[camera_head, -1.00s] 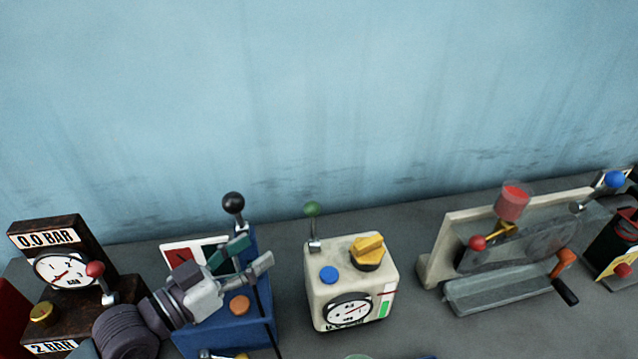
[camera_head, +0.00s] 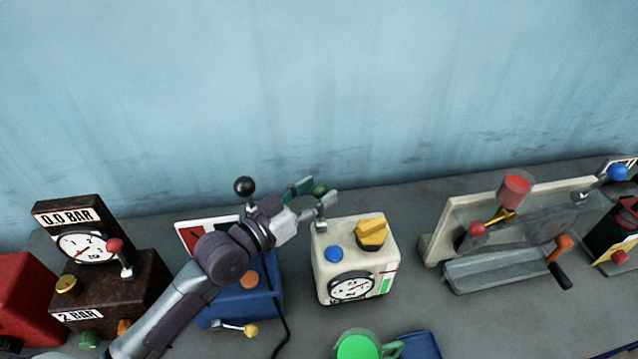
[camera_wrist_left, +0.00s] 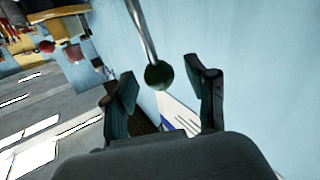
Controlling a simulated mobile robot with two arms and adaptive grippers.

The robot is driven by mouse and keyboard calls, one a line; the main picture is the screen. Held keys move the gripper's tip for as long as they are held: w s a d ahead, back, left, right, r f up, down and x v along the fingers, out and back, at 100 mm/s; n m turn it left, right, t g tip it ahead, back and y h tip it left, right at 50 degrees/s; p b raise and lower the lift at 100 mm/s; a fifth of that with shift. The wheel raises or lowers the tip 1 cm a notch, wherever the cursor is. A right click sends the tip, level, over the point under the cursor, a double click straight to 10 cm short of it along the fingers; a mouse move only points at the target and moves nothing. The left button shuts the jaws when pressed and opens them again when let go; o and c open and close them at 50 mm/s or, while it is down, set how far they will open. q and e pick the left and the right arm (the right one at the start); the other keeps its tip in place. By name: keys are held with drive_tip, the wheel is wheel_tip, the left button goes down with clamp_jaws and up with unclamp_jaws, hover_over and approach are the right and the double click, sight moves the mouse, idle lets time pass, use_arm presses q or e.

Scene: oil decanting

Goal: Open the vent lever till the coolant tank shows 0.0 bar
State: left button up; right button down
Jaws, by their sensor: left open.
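The cream box (camera_head: 322,268) has a round gauge (camera_head: 352,289), a yellow knob, a blue button and a lever with a green ball (camera_head: 319,190). My left gripper (camera_head: 322,188) is open at this lever. In the left wrist view the dark green ball (camera_wrist_left: 159,75) on its metal rod lies between the spread fingers of the left gripper (camera_wrist_left: 163,88); contact cannot be told. A rusty brown box (camera_head: 140,280) at the left carries a "0.0 BAR" sign (camera_head: 68,217), a gauge and a red-ball lever (camera_head: 116,246). No readable label names the coolant tank. My right gripper is out of view.
A blue box (camera_head: 262,300) with a black-ball lever (camera_head: 244,186) stands under my left arm. A green cup (camera_head: 357,345) is in front. A crank device with a grey tray (camera_head: 500,275) stands to the right. Bare bench lies between it and the cream box.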

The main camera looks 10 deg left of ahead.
use_arm(q)
drive_tip(key=shift+w+d, duration=0.3)
drive_tip(key=shift+w, duration=0.2)
clamp_jaws()
